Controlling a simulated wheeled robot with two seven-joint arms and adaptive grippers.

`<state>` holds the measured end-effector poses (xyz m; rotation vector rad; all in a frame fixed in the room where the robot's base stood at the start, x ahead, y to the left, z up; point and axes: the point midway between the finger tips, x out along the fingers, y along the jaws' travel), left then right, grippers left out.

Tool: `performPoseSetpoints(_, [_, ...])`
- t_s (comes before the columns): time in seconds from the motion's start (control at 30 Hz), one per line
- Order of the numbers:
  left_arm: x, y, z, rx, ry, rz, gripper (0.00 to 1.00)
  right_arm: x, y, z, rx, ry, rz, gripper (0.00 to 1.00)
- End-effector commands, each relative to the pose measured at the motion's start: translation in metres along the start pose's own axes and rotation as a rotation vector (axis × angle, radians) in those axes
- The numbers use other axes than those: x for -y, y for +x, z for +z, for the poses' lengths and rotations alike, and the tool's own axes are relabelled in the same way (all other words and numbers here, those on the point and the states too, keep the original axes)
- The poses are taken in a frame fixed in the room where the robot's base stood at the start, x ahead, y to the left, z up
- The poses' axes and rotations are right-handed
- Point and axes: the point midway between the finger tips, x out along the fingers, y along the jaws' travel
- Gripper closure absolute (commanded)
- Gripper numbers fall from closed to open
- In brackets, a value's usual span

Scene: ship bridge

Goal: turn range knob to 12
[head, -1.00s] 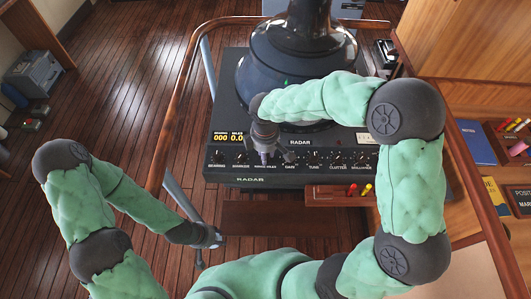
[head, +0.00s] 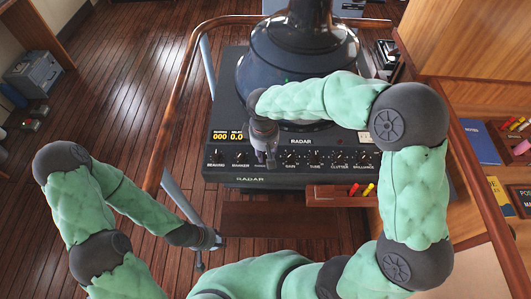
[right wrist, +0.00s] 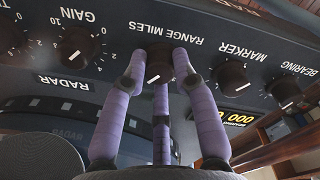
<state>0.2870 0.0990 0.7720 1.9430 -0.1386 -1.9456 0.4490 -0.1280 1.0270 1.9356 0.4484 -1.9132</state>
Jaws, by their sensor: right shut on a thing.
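The range knob (right wrist: 160,62), black and round, sits under the label RANGE MILES on the radar panel (head: 225,172). In the right wrist view the panel appears upside down. My right gripper (right wrist: 160,72) has its purple fingers around the knob and is shut on it. A short white mark shows on the knob near the fingers; the scale numbers around it are hidden, so its setting cannot be read. In the head view my right gripper (head: 265,160) covers the knob. My left gripper (head: 208,250) hangs low at left, away from the panel; its jaws are too small to judge.
The marker knob (right wrist: 232,73) and gain knob (right wrist: 77,45) flank the range knob closely. The lit orange display (head: 227,136) shows 000 and 0.0. The dark radar hood (head: 300,65) rises behind the panel. A wooden rail (head: 175,130) runs along the left.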

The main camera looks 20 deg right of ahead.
Motion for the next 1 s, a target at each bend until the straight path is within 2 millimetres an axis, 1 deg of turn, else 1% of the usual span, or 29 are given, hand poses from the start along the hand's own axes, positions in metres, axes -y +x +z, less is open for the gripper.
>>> performPoseSetpoints(0.2, [0.0011, 0.0032, -0.0001, 0.000, 0.000, 0.000, 0.60, 0.0002, 0.0007, 0.0004, 0.007, 0.104, 0.001, 1.00])
performPoseSetpoints(0.4, [0.0015, 0.0042, -0.0001, 0.000, 0.000, 0.000, 0.60, 0.0003, 0.0005, 0.0005, 0.010, 0.154, 0.000, 1.00])
performPoseSetpoints(0.87, [0.0015, 0.0043, -0.0002, 0.000, 0.000, 0.000, 0.60, 0.0004, 0.0005, 0.0006, 0.010, 0.167, 0.000, 1.00])
performPoseSetpoints(0.9, [0.0015, 0.0043, -0.0002, 0.000, 0.000, 0.000, 0.60, 0.0004, 0.0005, 0.0006, 0.010, 0.167, 0.000, 0.66])
performPoseSetpoints(0.97, [0.0015, 0.0043, -0.0002, 0.000, 0.000, 0.000, 0.60, 0.0004, 0.0005, 0.0005, 0.010, 0.167, 0.000, 0.49])
performPoseSetpoints(1.0, [0.0015, 0.0043, -0.0001, 0.000, 0.000, 0.000, 0.60, 0.0003, 0.0004, 0.0005, 0.010, 0.167, 0.000, 0.48])
